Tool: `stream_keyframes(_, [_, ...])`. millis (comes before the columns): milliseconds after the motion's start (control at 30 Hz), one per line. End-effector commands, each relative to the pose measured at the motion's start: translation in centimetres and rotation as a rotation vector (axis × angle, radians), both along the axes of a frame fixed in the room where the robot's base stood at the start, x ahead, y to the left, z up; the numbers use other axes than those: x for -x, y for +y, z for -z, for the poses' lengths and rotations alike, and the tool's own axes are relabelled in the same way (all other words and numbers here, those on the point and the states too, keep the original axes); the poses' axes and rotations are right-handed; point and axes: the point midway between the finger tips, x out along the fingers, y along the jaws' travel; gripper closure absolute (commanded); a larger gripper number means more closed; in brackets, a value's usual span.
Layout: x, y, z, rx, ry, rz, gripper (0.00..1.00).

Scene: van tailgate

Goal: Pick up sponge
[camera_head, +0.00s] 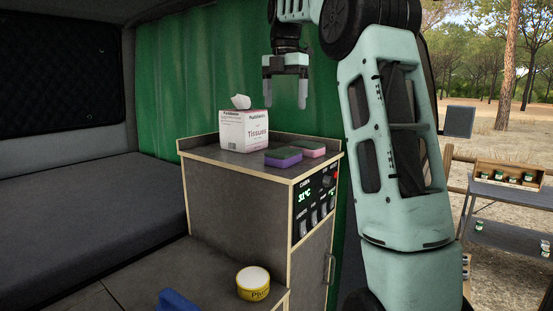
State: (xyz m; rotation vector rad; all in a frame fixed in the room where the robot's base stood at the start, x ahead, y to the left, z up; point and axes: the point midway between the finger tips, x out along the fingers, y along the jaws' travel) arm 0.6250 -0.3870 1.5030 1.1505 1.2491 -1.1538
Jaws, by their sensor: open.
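Two sponges lie on top of the small grey cabinet (222,162). One sponge is purple with a dark green top (283,157) and lies near the cabinet's front edge. The other sponge is pink with a green top (308,149) and lies just behind it to the right. My gripper (285,97) hangs above the cabinet top, fingers pointing down, apart from both sponges. It is open with nothing between the fingers.
A tissue box (244,130) stands on the cabinet to the left of the sponges. A yellow tin (253,284) and a blue object (177,300) sit on the lower surface in front. A green curtain (190,75) hangs behind. A raised rim edges the cabinet's back.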

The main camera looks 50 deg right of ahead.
Motion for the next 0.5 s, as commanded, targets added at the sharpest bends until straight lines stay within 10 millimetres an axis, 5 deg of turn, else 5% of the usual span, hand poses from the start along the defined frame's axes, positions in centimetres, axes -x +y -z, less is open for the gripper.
stream_keyframes(300, [0.1, 0.2, 6.0, -0.002, 0.001, 0.001, 0.15])
stream_keyframes(500, [0.0, 0.1, 8.2, 0.0, -0.002, 0.0, 0.15])
